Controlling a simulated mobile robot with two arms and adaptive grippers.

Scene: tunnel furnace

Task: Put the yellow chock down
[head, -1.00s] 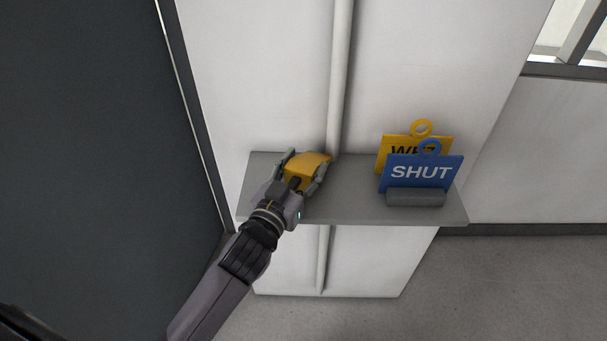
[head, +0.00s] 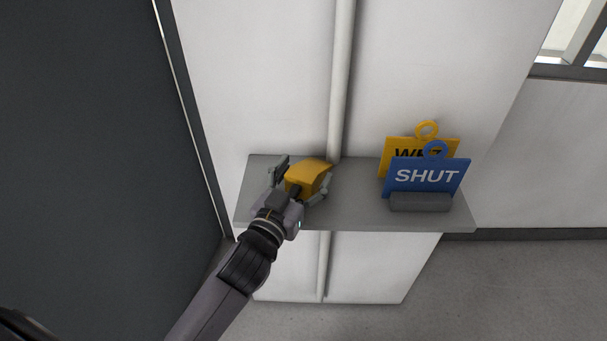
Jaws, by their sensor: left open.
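The yellow chock (head: 309,176) is on the left part of the grey shelf (head: 357,205), a wedge-like block with a sloped top. It seems to rest on the shelf; its underside is hidden. My left gripper (head: 301,181) reaches in from the lower left and has its fingers on either side of the chock. The fingers are open, with a gap visible between the left finger and the chock. The right finger is close beside the chock; whether it touches cannot be told. My right gripper is not in view.
A blue SHUT sign (head: 427,176) and a yellow sign (head: 397,154) behind it stand in a grey holder (head: 420,202) on the shelf's right. A white vertical pipe (head: 341,80) runs behind the shelf. The shelf between chock and signs is clear. A dark panel (head: 85,130) stands at left.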

